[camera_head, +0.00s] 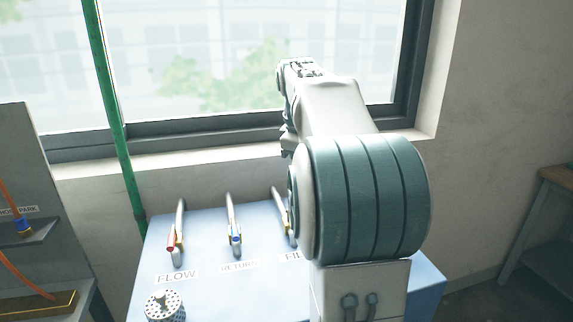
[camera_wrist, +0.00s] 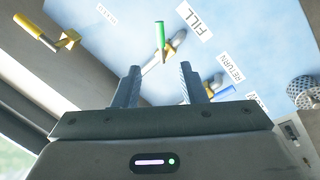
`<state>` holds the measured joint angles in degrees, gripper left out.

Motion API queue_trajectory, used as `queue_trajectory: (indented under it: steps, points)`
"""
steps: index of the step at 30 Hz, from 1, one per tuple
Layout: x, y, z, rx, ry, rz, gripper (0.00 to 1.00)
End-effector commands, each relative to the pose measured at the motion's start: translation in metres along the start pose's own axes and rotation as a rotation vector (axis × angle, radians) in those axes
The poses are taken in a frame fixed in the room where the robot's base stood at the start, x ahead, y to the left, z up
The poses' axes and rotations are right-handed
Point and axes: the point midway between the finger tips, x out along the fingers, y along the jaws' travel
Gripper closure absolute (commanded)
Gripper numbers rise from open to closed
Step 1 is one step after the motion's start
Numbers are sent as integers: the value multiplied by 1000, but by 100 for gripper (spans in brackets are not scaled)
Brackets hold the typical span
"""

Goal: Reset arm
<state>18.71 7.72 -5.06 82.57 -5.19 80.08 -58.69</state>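My gripper (camera_wrist: 158,88) shows in the wrist view with its two fingers apart and nothing between them. In the head view my arm reaches up toward the window and hides most of the gripper. Beyond the fingers in the wrist view is a light blue panel (camera_wrist: 120,28) with a green-handled valve (camera_wrist: 161,36) by the FILL label (camera_wrist: 194,22). A blue-handled valve (camera_wrist: 222,92) sits by the RETURN label. In the head view a red-handled valve (camera_head: 172,240) is above the FLOW label and the blue-handled one (camera_head: 235,238) is beside it.
A perforated metal cylinder (camera_head: 164,305) stands on the panel's front left. A green pipe (camera_head: 112,95) rises at the left before the window (camera_head: 230,60). A shelf unit (camera_head: 22,170) with orange hoses is at far left. A wooden-topped table (camera_head: 557,174) is at right.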

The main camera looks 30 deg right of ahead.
Motion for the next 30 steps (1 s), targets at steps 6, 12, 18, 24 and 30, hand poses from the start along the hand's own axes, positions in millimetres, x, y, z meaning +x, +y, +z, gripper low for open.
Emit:
queue_trajectory:
  steps: [6, 12, 18, 24, 30]
  points:
    - [0, 0, 0, 0, 0, 0, 62]
    - [4, -29, -6, 52, 25, -3, 62]
    - [16, -94, -11, 182, 74, -15, 62]
    - [37, -161, -7, 321, 117, -39, 62]
    - [64, -228, 8, 460, 152, -68, 62]
